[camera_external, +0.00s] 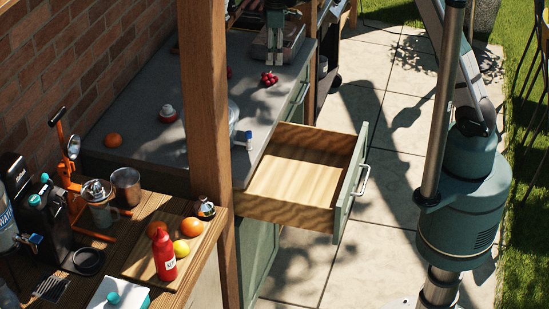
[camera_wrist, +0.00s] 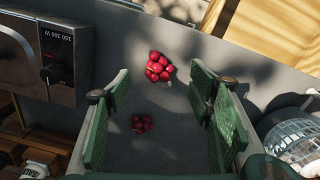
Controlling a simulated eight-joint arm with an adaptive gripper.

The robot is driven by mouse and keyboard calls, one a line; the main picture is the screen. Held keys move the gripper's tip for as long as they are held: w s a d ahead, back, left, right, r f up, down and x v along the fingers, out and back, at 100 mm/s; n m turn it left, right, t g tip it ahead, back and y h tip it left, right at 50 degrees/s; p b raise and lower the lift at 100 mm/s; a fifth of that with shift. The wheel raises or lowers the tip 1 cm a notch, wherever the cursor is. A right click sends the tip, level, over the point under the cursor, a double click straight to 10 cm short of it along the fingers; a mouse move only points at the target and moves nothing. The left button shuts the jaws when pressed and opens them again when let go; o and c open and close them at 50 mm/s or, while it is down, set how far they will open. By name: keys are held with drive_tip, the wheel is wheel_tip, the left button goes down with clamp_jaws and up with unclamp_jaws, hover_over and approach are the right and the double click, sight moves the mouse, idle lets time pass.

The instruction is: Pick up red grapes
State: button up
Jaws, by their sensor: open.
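A bunch of red grapes (camera_external: 269,78) lies on the grey counter (camera_external: 225,55), near its right edge in the external view. In the wrist view two red bunches show: a larger, brighter one (camera_wrist: 159,67) just beyond the fingertips and a smaller, shaded one (camera_wrist: 142,123) lower down between the fingers. My gripper (camera_external: 275,62) is above the counter close to the grapes. In the wrist view my gripper (camera_wrist: 160,80) is open, its green pads apart on either side, with nothing held. The exact height above the counter is hard to tell.
An open, empty wooden drawer (camera_external: 300,170) juts out from below the counter. A wooden post (camera_external: 208,130) partly hides the counter.

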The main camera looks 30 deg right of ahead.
sight(268, 74)
drive_tip(key=shift+n, duration=0.4)
drive_tip(key=f, duration=0.1)
drive_tip(key=w+a+f, duration=0.1)
drive_tip(key=a+f, duration=0.1)
drive_tip(key=shift+w+a+p, duration=0.1)
drive_tip(key=shift+w+p, duration=0.15)
drive_tip(key=shift+p, duration=0.1)
drive_tip(key=shift+f, duration=1.3)
drive_tip(key=shift+d+f, duration=0.2)
drive_tip(key=shift+f, duration=2.4)
drive_tip(key=shift+c, duration=0.7)
drive_tip(key=c, duration=0.8)
